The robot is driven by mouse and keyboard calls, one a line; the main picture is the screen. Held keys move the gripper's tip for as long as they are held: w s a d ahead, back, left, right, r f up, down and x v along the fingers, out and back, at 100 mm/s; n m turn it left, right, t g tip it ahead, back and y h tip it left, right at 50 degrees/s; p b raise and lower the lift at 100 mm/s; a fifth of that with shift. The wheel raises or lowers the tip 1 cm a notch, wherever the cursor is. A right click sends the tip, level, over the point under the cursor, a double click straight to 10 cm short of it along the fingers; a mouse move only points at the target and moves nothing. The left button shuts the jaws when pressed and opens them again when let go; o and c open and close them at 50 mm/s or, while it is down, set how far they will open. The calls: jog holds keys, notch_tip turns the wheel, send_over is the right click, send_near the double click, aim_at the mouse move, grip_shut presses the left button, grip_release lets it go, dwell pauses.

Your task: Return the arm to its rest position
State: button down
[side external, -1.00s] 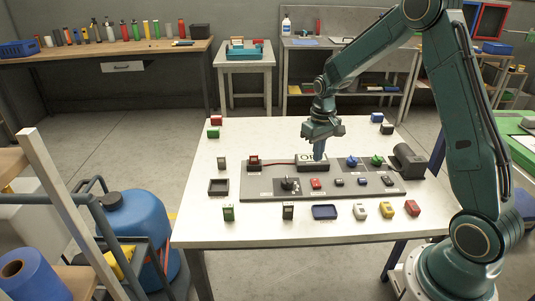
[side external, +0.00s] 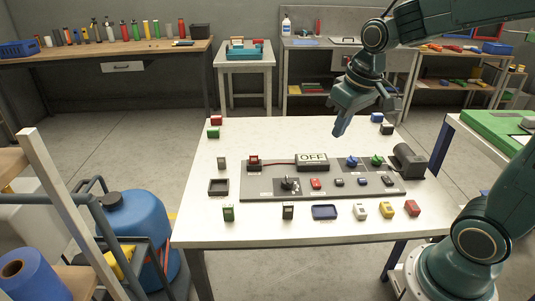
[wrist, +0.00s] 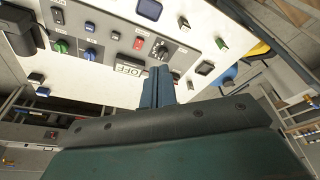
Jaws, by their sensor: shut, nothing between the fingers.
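My gripper (side external: 339,126) is shut and empty, raised in the air above the back right part of the white table. In the wrist view its blue fingers (wrist: 157,88) are together, with the board beyond them. The grey control board (side external: 322,197) lies on the table. It carries an OFF sign (side external: 312,159), a black knob (side external: 289,184), a red switch (side external: 316,183) and blue and green knobs (side external: 377,160) at the right. My gripper touches none of these.
The white table (side external: 270,140) holds several small coloured blocks and a blue tray (side external: 324,212) near its front edge. A blue drum (side external: 138,230) stands at the left. A green-topped bench (side external: 495,130) is at the right. Air above the table is clear.

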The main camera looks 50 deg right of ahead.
jog(key=s+a+r+t, duration=0.1)
jog(key=s+a, duration=0.1)
jog(key=s, duration=0.4)
jog(key=s+a+r+n+t, duration=0.1)
jog(key=s+a+r, duration=0.1)
jog(key=s, duration=0.5)
jog(key=shift+s+a+t, duration=0.15)
jog(key=shift+a+t, duration=0.15)
jog(key=shift+a, duration=0.25)
